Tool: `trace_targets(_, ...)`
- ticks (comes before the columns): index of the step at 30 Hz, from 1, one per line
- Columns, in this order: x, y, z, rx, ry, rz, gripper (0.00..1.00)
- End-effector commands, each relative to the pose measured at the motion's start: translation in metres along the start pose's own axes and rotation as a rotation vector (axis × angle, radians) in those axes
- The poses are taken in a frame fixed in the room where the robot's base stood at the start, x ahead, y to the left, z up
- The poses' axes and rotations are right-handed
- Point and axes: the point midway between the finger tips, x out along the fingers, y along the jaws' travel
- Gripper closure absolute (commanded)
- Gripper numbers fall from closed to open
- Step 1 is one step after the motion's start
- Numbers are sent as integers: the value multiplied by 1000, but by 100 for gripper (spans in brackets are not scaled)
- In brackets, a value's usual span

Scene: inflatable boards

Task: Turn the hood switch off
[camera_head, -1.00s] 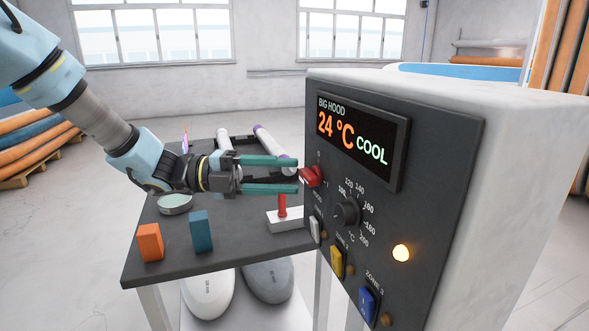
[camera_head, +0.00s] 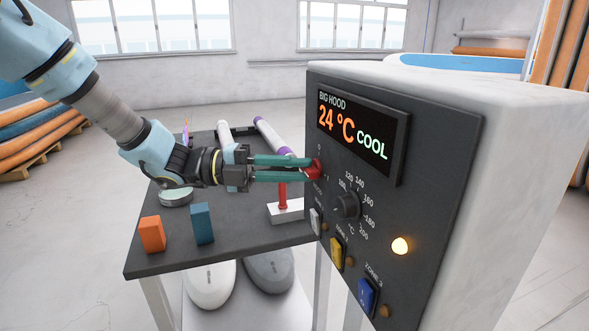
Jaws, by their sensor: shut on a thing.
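The hood control box (camera_head: 440,180) stands at the right with a dark front panel. Its display (camera_head: 355,136) reads BIG HOOD, 24 °C, COOL. The red hood switch knob (camera_head: 316,169) is on the panel's left edge, below the display. My gripper (camera_head: 312,169) reaches in from the left, and its green fingers are closed on the red knob, one above and one below. The fingertips partly cover the knob, so its exact angle is hard to tell.
Below the knob are a black temperature dial (camera_head: 346,206), a yellow switch (camera_head: 336,252), a blue switch (camera_head: 367,295) and a lit lamp (camera_head: 401,246). The dark table (camera_head: 225,250) bears an orange block (camera_head: 152,234), a blue block (camera_head: 202,223) and a red-handled tool (camera_head: 284,207).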

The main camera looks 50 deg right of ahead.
Motion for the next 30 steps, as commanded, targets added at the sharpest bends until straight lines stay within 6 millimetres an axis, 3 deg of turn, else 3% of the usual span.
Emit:
trace_targets(17,0,2,0,-25,0,-10,100)
trace_targets(30,0,7,-1,-295,0,-121,100)
